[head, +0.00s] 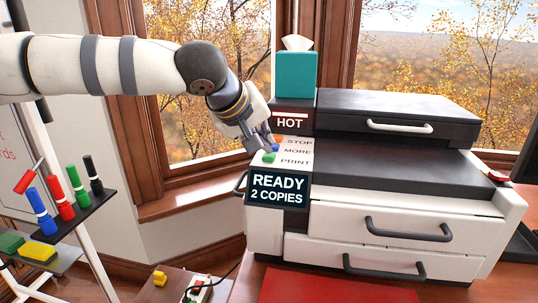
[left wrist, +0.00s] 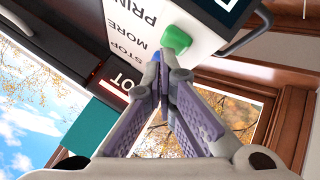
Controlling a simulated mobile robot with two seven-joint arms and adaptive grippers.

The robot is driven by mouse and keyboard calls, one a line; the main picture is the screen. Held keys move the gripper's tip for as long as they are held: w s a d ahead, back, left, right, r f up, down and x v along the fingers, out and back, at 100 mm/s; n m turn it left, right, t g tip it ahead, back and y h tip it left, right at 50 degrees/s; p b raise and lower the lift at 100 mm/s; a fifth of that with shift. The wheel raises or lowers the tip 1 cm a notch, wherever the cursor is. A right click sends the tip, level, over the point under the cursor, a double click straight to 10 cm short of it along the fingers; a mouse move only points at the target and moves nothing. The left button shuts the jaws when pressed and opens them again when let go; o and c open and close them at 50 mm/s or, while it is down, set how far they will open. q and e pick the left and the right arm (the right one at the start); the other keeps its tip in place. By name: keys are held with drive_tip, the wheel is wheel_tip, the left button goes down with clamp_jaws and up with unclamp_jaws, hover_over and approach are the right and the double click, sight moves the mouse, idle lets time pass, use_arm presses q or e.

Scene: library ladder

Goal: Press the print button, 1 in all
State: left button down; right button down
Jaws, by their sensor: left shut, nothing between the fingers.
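The green print button (head: 269,157) is on the left front of a white and dark copier, beside the word PRINT. In the left wrist view the green button (left wrist: 176,40) shows whole, just beyond the fingertips. The blue button (head: 275,148) beside MORE is above it and is partly hidden by the fingers in the left wrist view. My left gripper (head: 262,147) is shut and empty, its tips close to the blue and green buttons. I cannot tell whether they touch. The display (head: 279,190) reads READY, 2 COPIES. My right gripper is not in view.
A HOT label (head: 291,121) and a teal tissue box (head: 294,75) are above the buttons. A marker shelf (head: 75,217) stands at the left. A red mat (head: 338,288) lies in front of the copier. Windows are behind.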

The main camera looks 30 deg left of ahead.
use_arm(q)
drive_tip(key=shift+f, duration=0.5)
idle(0.4)
drive_tip(key=shift+r, duration=0.95)
